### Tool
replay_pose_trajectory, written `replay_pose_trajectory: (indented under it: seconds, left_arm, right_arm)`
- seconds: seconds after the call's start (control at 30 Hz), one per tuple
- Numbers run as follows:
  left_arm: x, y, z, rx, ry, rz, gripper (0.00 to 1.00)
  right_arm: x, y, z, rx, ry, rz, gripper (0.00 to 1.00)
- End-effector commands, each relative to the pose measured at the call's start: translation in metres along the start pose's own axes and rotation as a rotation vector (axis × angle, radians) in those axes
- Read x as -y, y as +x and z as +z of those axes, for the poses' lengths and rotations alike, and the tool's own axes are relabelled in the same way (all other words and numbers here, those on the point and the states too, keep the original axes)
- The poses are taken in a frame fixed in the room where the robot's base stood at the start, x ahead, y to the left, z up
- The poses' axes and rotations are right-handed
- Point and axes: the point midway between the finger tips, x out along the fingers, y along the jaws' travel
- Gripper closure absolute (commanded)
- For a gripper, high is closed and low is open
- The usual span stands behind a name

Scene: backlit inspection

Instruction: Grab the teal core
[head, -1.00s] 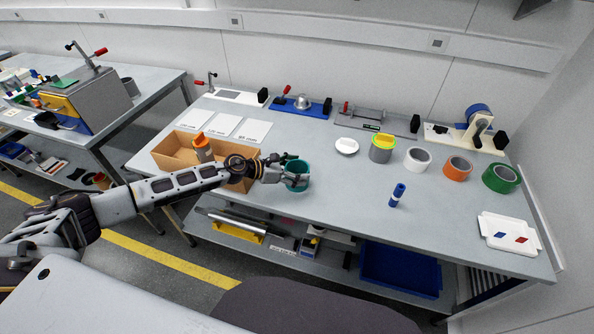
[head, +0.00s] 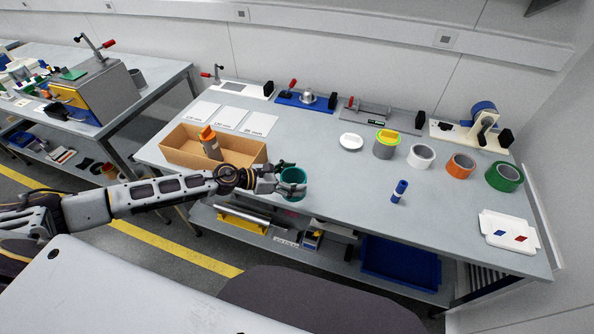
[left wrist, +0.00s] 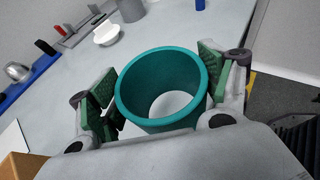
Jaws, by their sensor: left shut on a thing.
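The teal core (head: 293,184) is a short hollow ring near the front edge of the table, to the right of the cardboard box. In the left wrist view the teal core (left wrist: 160,88) sits between the green pads of my left gripper (left wrist: 158,92), its open top facing the camera. My left gripper (head: 285,182) is shut on it, with the fingers on its outer sides. Pale grey surface shows through the core's hole. I cannot tell whether the core touches the table. My right gripper is not in view.
A cardboard box (head: 180,151) holding an orange-topped grey item stands left of the core. A blue marker (head: 399,191), a white roll (head: 421,156), an orange roll (head: 460,166) and a green roll (head: 503,177) stand to the right. The table between core and marker is clear.

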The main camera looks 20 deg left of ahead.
Motion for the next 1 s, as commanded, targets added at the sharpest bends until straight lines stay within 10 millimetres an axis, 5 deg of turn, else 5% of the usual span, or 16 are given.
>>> replay_pose_trajectory:
  seconds: [0.57, 1.0]
  left_arm:
    - [0.051, -0.038, -0.020, -0.002, 0.001, 0.000, 0.49]
    - [0.069, -0.053, -0.025, 0.000, 0.000, 0.001, 0.49]
  right_arm:
    - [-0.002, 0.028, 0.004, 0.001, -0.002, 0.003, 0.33]
    - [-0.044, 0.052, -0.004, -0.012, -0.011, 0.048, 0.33]
